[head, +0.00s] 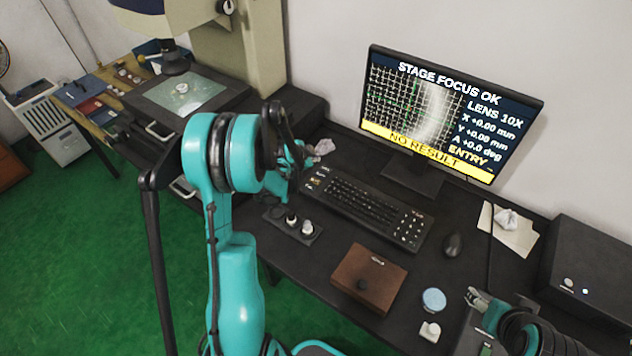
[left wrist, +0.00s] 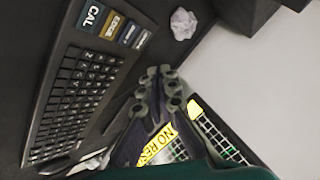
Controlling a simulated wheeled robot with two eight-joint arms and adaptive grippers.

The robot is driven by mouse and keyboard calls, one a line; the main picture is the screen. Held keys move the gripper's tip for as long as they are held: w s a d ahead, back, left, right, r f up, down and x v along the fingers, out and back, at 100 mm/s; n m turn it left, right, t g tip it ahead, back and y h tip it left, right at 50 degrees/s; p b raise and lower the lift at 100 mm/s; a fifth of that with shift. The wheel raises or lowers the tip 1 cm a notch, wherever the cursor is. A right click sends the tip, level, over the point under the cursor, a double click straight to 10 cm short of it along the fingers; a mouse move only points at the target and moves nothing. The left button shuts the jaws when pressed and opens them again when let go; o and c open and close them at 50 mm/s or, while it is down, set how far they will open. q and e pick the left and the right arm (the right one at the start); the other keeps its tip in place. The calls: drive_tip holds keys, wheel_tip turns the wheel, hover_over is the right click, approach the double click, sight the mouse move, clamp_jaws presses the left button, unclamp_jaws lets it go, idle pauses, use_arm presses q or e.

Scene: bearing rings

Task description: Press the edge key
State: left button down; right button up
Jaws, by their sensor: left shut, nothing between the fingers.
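The black keyboard (head: 362,205) lies on the dark desk. In the left wrist view, the edge key (left wrist: 112,26) is a brownish-yellow key at the keyboard's end, between the dark CAL key (left wrist: 91,15) and a bluish key. My left gripper (head: 293,160) is beside the keyboard's left end in the head view. In the left wrist view its fingertips (left wrist: 160,72) are together and empty, apart from the edge key in the picture. Contact is not visible. My right gripper (head: 476,306) is at lower right; its opening is unclear.
The monitor (head: 440,112) reads "STAGE FOCUS OK" and "NO RESULT". A knob panel (head: 280,226), brown box (head: 352,290), mouse (head: 453,245) and round blue-topped item (head: 433,299) are on the desk. Crumpled paper (left wrist: 183,23) lies near the key end. A microscope stage (head: 165,98) stands at left.

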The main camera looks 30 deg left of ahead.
sight(314, 182)
use_arm(q)
drive_tip(key=shift+f, duration=0.1)
wheel_tip(314, 182, down, 8)
drive_tip(key=b, duration=0.6)
drive_tip(key=shift+f+b, duration=0.3)
idle(1.0)
drive_tip(key=shift+f+b, duration=0.4)
drive_tip(key=shift+b, duration=0.05)
drive_tip(key=shift+f+b, duration=0.3)
idle(0.4)
drive_tip(key=shift+r, duration=0.15)
drive_tip(key=shift+r+p, duration=0.45)
drive_tip(key=shift+r, duration=0.15)
